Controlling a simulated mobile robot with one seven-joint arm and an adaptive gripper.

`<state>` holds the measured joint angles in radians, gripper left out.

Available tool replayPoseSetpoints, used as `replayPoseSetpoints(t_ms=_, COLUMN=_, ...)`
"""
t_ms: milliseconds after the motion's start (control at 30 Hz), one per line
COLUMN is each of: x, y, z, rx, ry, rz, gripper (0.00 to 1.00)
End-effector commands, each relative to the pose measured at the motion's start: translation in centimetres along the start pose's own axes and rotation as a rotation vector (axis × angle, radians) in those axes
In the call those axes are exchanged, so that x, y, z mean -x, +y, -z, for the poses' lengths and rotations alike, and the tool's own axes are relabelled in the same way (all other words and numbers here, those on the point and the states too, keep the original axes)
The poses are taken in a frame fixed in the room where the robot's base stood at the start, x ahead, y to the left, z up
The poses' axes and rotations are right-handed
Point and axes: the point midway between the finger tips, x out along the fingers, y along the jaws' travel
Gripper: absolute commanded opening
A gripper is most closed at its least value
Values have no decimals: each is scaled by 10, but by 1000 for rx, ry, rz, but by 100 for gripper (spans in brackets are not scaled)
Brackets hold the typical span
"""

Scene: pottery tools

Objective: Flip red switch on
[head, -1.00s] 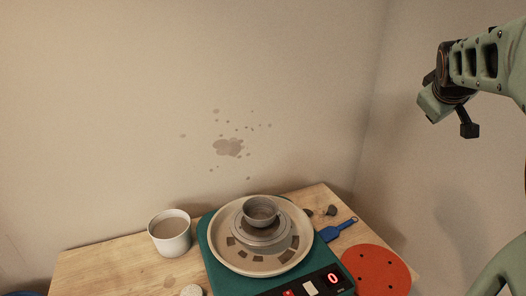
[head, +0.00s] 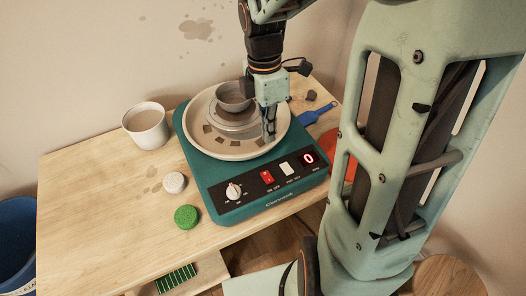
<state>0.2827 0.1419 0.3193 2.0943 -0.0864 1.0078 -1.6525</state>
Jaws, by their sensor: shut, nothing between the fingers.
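The red switch (head: 267,177) sits on the dark front panel of the teal pottery wheel (head: 228,206). It is between a white knob (head: 233,191) on its left and a white switch (head: 287,169) on its right. My gripper (head: 269,138) points down, shut and empty, over the front right part of the wheel's round tray (head: 205,141). In the picture it is just above the red switch and appears apart from it. The exact height of the fingertips is hard to tell. A red digit 0 (head: 309,158) is lit on the display.
A grey bowl (head: 233,92) stands on the wheel's centre. A white cup (head: 147,126), a pale round piece (head: 174,182) and a green round piece (head: 187,216) are on the wooden table (head: 90,205). A blue-handled tool (head: 318,113) lies right of the wheel. The table's left front is clear.

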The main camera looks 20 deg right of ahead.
Motion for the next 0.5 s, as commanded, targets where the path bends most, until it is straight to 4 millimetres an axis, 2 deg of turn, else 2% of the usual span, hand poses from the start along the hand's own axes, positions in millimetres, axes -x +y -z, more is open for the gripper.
replayPoseSetpoints(t_ms=133, x=-4, y=-7, z=8, rx=43, ry=12, rz=27, gripper=0)
replayPoseSetpoints(t_ms=500, x=-7, y=-7, z=9, rx=44, ry=12, rz=28, gripper=0)
